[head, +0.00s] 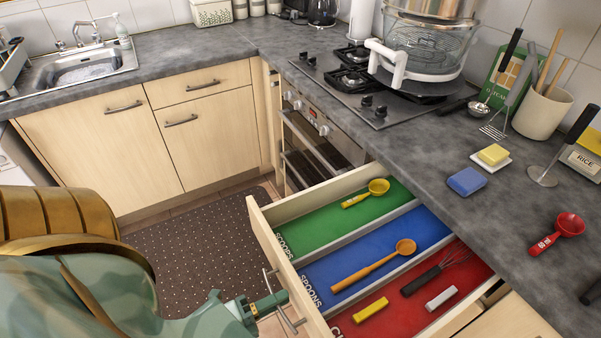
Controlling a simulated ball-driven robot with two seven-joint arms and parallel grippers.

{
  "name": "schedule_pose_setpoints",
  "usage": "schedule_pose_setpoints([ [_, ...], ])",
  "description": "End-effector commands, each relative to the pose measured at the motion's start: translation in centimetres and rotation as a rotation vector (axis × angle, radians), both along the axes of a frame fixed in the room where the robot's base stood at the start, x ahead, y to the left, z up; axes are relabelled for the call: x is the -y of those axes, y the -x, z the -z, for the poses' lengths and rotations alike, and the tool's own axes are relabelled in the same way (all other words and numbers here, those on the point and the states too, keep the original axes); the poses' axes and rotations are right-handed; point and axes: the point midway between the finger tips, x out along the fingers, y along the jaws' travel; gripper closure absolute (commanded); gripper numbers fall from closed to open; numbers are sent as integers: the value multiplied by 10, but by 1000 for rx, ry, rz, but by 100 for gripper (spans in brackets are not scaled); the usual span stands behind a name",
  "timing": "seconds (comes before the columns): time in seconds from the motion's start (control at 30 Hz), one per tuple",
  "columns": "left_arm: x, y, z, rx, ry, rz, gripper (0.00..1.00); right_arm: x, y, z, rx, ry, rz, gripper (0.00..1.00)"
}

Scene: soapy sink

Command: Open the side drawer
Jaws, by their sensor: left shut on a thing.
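The side drawer (268,240) is pulled out from under the right counter, and its inside shows. It has green, blue and red compartments. A yellow scoop (378,187) lies in the green one and a wooden spoon (375,265) in the blue one. The red one holds a whisk (435,270), a yellow block (370,310) and a pale block (441,298). My left gripper (280,299) is shut on the metal handle (289,323) at the drawer's front. My right gripper is not in view.
A dark dotted mat (190,250) lies on the floor left of the drawer. Closed cabinets (95,150) and an oven (310,150) stand behind. A red scoop (569,225), a blue sponge (467,181) and a yellow sponge (493,154) sit on the counter (440,150).

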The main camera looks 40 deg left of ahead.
Motion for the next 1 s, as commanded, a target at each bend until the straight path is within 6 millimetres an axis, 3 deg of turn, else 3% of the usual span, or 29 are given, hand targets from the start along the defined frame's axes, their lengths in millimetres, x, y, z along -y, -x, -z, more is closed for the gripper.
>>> schedule_pose_setpoints([
  [0.1,-6,16,1,-4,-1,0,100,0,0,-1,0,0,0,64],
  [0.3,-11,30,1,-3,-1,0,100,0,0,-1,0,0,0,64],
  [0.73,-12,33,1,-3,-1,0,100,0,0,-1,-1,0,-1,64],
  [0.77,-12,33,1,-3,-1,0,83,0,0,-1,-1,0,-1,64],
  [0.83,-12,33,1,-2,-1,0,64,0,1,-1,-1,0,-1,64],
  [1.0,-12,32,1,-1,0,0,64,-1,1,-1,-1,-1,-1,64],
])
